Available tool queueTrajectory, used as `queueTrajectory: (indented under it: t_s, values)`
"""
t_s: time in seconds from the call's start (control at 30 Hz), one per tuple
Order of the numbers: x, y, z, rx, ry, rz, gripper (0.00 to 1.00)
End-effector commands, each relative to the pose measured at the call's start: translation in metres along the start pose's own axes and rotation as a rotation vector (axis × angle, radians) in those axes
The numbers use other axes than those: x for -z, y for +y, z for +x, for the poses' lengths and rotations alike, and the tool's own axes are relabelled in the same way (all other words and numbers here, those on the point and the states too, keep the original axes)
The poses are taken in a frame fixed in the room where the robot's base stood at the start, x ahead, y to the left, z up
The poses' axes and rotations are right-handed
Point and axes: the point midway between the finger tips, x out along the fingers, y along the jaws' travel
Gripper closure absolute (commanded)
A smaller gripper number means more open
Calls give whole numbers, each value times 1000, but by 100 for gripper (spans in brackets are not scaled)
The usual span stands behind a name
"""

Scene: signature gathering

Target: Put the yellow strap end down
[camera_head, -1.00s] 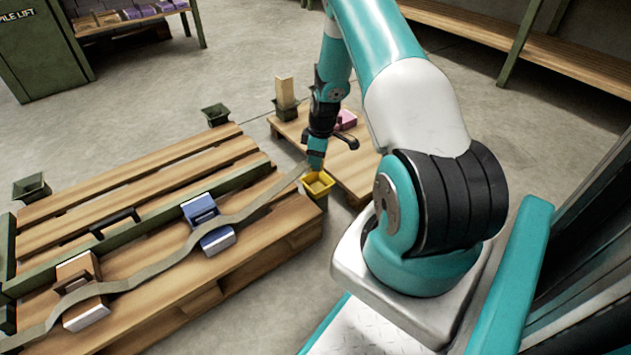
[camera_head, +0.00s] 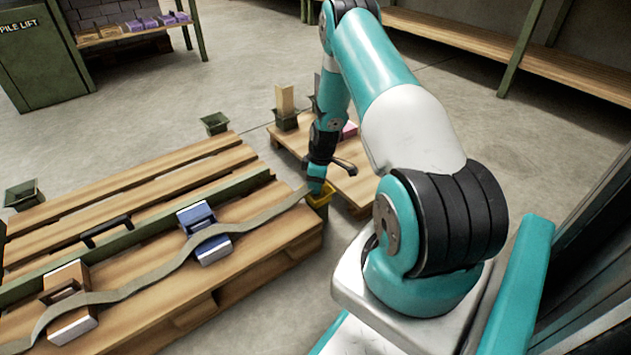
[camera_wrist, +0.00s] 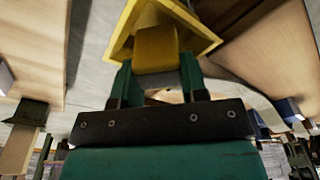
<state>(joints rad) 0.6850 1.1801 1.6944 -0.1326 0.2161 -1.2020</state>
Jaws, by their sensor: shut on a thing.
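My gripper (camera_head: 316,188) is shut on the yellow strap end (camera_wrist: 156,48). In the wrist view the strap end is a yellow block between the two teal fingers (camera_wrist: 156,66). The yellow open-topped box (camera_head: 322,198) stands at the pallet's right corner. It also shows in the wrist view (camera_wrist: 205,35), around or just beyond the strap end. I cannot tell whether they touch. The grey-green strap (camera_head: 165,270) runs from my gripper over the blue-and-white block (camera_head: 204,232) and the brown-and-white block (camera_head: 68,302).
The wooden pallet (camera_head: 130,200) carries a dark green rail (camera_head: 150,220) and a black handle (camera_head: 106,231). A smaller pallet (camera_head: 350,185) behind my gripper holds a green holder with a wooden block (camera_head: 285,100). Dark green boxes (camera_head: 215,123) stand past the pallet's far edge.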

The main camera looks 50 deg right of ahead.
Motion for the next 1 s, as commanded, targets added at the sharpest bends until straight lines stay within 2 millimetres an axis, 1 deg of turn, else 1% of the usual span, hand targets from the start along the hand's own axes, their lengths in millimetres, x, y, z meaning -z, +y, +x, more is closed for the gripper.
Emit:
queueTrajectory:
  t_s: [0.17, 0.27, 0.3, 0.37, 0.4, 0.67, 0.77, 0.87, 1.0]
  values:
    - [-1, 0, 6, 0, 0, 0, 89]
    - [-1, 0, 7, 0, 0, 0, 89]
    - [-1, 0, 6, 0, 0, 0, 58]
    - [-1, 0, 6, 0, 0, 0, 44]
    - [-1, 0, 6, 0, 0, 0, 35]
    - [-1, 0, 6, 0, 0, 0, 35]
    - [0, 0, -1, -1, 0, 0, 35]
    - [2, 1, -17, -2, 1, 0, 35]
    - [2, 1, -52, -1, 0, 1, 35]
